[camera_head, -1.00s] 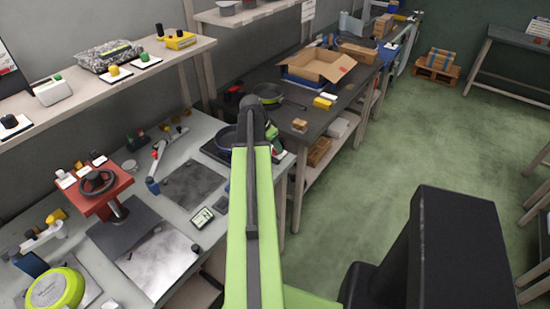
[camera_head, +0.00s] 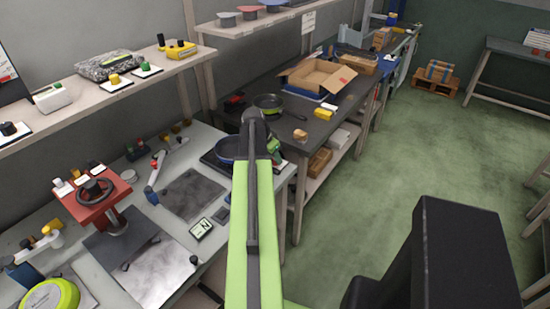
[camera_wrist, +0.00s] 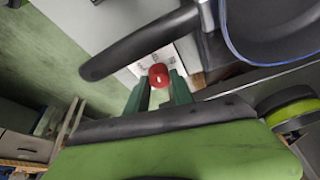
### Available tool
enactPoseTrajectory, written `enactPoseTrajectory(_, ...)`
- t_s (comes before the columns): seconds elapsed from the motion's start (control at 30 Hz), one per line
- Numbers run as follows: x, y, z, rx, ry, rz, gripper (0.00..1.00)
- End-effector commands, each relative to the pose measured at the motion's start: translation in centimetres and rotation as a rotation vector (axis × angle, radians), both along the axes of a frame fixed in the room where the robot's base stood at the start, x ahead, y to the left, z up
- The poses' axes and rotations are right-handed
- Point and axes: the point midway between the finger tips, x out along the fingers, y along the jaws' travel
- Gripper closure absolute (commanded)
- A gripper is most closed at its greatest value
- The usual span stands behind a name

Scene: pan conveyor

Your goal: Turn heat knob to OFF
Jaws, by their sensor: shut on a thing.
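In the wrist view the red heat knob (camera_wrist: 158,75) sits at the front of a pale panel with dark markings (camera_wrist: 162,55). My gripper (camera_wrist: 159,88) is shut on it, with one dark green finger on each side. The markings are too small to read. A pan (camera_wrist: 275,40) with a long dark handle (camera_wrist: 140,45) lies just beyond the knob. In the head view the pan (camera_head: 230,148) sits on a dark burner at the right end of the bench, partly behind my green arm. My arm hides the knob there, and my fingers cannot be made out.
The grey bench (camera_head: 215,262) holds a red stand with a black wheel (camera_head: 96,190), a lime round object (camera_head: 50,298) and a small display (camera_head: 201,228). A darker table behind carries another pan (camera_head: 268,102) and an open cardboard box (camera_head: 318,76).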

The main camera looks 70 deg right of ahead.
Motion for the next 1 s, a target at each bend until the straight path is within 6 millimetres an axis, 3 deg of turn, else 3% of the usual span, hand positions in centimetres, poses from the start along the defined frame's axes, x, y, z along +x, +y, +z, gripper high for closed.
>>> enactPoseTrajectory(0.37, -0.37, 0.1, -0.02, 0.0, 0.001, 0.151, 1.0)
enactPoseTrajectory(1.0, -0.66, 0.0, -0.01, -0.001, -0.001, 0.733, 1.0)
